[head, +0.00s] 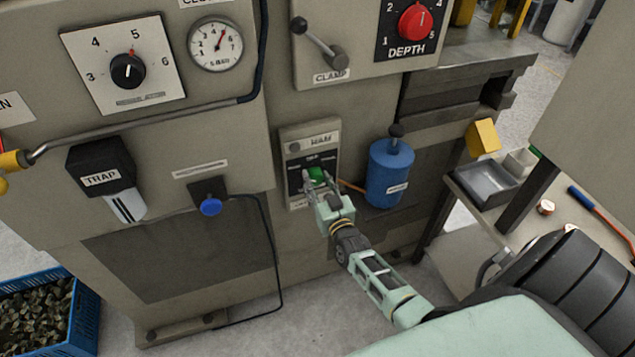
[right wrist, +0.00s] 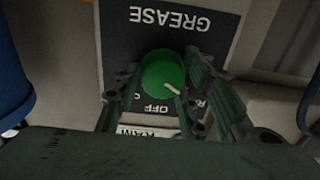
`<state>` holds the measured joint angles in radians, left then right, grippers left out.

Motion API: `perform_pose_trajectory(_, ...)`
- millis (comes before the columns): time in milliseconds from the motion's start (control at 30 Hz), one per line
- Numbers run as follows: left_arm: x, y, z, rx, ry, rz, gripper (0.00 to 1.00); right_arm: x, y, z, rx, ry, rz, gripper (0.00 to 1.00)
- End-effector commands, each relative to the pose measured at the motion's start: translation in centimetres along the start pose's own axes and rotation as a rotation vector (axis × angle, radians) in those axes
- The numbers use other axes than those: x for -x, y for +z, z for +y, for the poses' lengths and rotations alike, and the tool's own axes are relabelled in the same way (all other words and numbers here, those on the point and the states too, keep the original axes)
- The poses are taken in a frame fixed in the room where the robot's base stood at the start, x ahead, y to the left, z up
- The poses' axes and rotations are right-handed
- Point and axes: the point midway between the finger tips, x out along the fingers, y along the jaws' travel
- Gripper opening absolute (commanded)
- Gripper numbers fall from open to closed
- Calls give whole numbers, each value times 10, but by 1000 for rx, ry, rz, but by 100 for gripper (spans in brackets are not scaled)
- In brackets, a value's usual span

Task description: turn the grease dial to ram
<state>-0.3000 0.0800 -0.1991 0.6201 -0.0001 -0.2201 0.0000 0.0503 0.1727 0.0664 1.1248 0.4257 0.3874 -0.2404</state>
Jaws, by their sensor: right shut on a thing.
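The grease dial (head: 316,174) is a small green knob on a black plate, on a grey box on the machine's front. The right wrist view shows the dial (right wrist: 162,74) with GREASE upside down above it and OFF below it. Its white pointer points to the lower right, towards a partly hidden label starting with R. My right gripper (head: 314,180) is shut on the dial, with its fingers on either side of it. A RAM tag (head: 320,141) is above the dial in the head view. My left gripper is not in view.
A blue canister (head: 390,172) stands just right of the dial box. A black TRAP unit (head: 101,168) and a blue knob (head: 211,206) are to the left. The CLAMP lever (head: 319,44) and red DEPTH knob (head: 415,22) are above. A blue crate (head: 82,318) stands on the floor at lower left.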

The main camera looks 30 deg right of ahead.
Motion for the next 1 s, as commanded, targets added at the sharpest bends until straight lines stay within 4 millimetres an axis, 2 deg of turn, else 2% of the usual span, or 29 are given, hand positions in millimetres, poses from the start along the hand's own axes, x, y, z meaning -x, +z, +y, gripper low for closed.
perform_pose_trajectory(33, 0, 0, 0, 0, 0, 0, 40, 1, 3, 5, 5, 6, -5, 11)
perform_pose_trajectory(67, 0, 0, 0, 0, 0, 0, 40, 1, 3, 5, 5, 6, -5, 39)
perform_pose_trajectory(200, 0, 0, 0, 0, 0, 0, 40, 1, 2, 5, 5, 5, -5, 51)
perform_pose_trajectory(500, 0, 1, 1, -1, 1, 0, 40, 1, 1, 2, 2, 2, -2, 53)
perform_pose_trajectory(633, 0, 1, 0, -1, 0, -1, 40, 9, 1, 1, 1, 2, -2, 53)
perform_pose_trajectory(767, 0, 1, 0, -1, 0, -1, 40, 30, 2, 2, 2, 3, -4, 53)
perform_pose_trajectory(1000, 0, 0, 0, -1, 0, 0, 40, 82, 2, 4, 2, 4, -5, 53)
